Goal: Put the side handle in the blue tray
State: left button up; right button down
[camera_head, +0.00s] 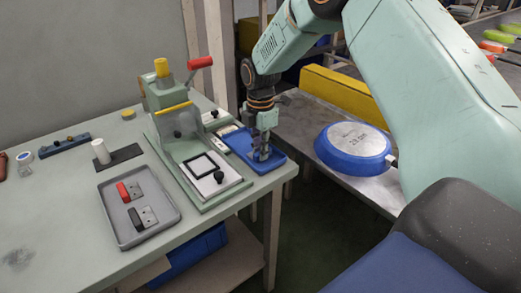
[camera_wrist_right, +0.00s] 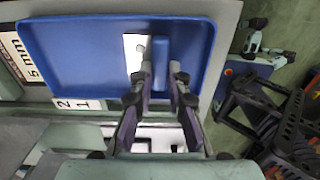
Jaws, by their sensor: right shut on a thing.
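The blue tray (camera_head: 234,139) lies at the right edge of the green table, and it fills much of the right wrist view (camera_wrist_right: 75,55). My right gripper (camera_head: 262,153) points down over the tray's right part. In the right wrist view its fingers (camera_wrist_right: 163,72) are shut on the side handle (camera_wrist_right: 161,58), which has a blue grip and a pale metal plate (camera_wrist_right: 134,48). The handle appears within the tray's outline. I cannot tell whether it touches the tray floor. In the head view the fingers mostly hide the handle. My left gripper is not in view.
A grey tray (camera_head: 163,207) holds a red handle (camera_head: 128,192) and a black handle (camera_head: 142,217). A green press (camera_head: 172,100) with a red lever stands left of the blue tray. A blue pan (camera_head: 353,148) sits on the metal conveyor at right, beyond a gap.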

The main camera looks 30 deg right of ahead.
jog(key=shift+w+f, duration=0.1)
jog(key=shift+w, duration=0.1)
jog(key=shift+a, duration=0.1)
jog(key=shift+s, duration=0.25)
jog(key=c, duration=1.6)
grip_release()
jog(key=shift+f, duration=0.1)
jog(key=shift+c, duration=0.2)
jog(key=o, duration=0.3)
jog(key=shift+w, duration=0.2)
jog(key=shift+s, duration=0.15)
